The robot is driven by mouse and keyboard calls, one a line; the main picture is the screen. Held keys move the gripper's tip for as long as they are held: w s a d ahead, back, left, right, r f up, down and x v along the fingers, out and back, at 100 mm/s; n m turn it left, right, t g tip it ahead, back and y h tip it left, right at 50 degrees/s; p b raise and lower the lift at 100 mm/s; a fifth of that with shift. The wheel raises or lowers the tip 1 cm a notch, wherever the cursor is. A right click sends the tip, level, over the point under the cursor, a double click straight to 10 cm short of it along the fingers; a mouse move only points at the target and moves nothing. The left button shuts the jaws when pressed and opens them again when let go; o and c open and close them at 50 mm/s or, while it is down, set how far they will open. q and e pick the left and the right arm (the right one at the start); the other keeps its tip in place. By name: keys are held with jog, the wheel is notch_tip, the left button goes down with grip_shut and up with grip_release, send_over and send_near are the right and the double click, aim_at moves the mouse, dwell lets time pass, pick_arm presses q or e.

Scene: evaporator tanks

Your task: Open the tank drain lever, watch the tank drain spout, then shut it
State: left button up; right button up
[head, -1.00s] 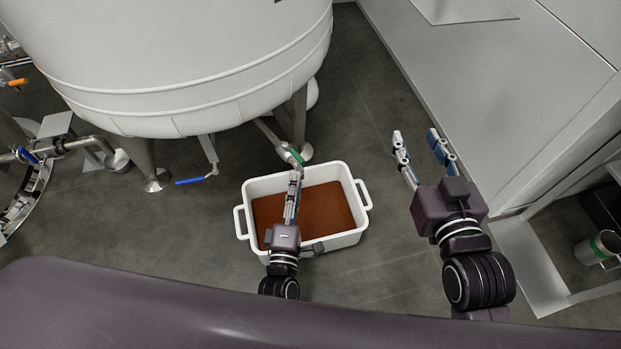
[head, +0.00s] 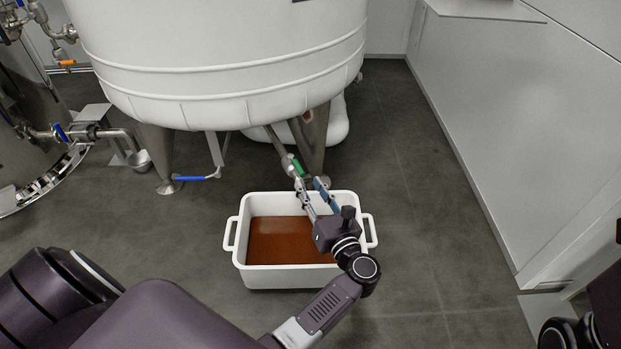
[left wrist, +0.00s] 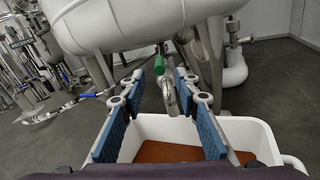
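The green lever handle (head: 298,168) is on the drain pipe under the white tank (head: 225,60). It also shows in the left wrist view (left wrist: 159,62), just beyond my fingertips. The metal spout (left wrist: 170,97) bends down below it, between my fingers in that picture. I see no stream from it. My left gripper (head: 312,186) is open, close in front of the spout and lever and over the white bin (head: 290,278). I cannot tell whether a finger touches the lever. My right gripper is out of view.
The bin holds reddish-brown liquid (head: 290,240) and stands on the floor below the spout. A blue-handled lever (head: 191,179) hangs left of it. A tank leg (head: 310,140) stands behind the spout. A pale wall unit (head: 530,140) bounds the right. Floor between is clear.

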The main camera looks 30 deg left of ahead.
aim_at(303, 176)
pick_arm(q)
jog(key=b+x, duration=0.1)
jog(key=x, duration=0.6)
jog(key=shift+b, duration=0.4)
jog(key=shift+s+d, duration=0.1)
grip_shut()
